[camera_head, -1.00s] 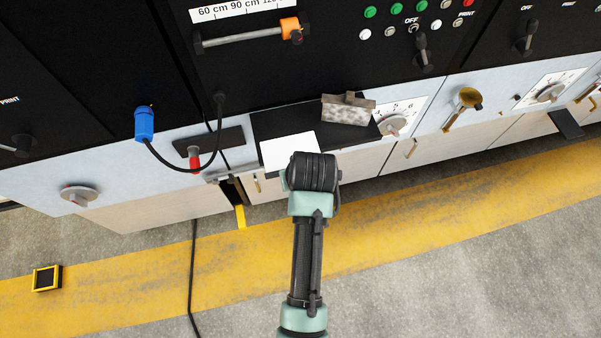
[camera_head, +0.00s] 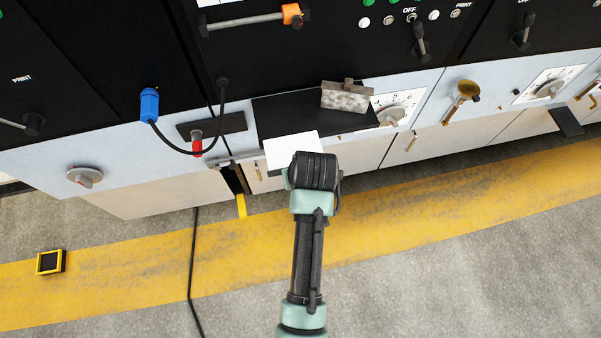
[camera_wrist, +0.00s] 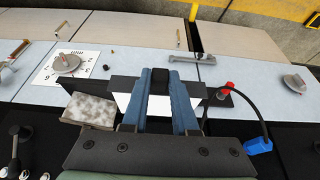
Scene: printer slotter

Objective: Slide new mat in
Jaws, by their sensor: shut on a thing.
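A white flat mat (camera_head: 292,146) lies level at the front of a black shelf or slot (camera_head: 285,113) on the machine's pale front. It also shows on both sides of my fingers in the wrist view (camera_wrist: 123,101). My gripper (camera_wrist: 160,80) has blue fingers and is shut on the white mat, with a black piece showing between the fingertips. In the head view my black wrist (camera_head: 315,171) covers the mat's near right part and the fingertips. I cannot tell whether the mat touches the shelf.
A grey speckled block with a handle (camera_head: 345,97) sits on the shelf's right end. A blue plug (camera_head: 149,105) with a black cable and a red connector (camera_head: 197,144) is left of the shelf. A dial (camera_head: 392,116) is to the right.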

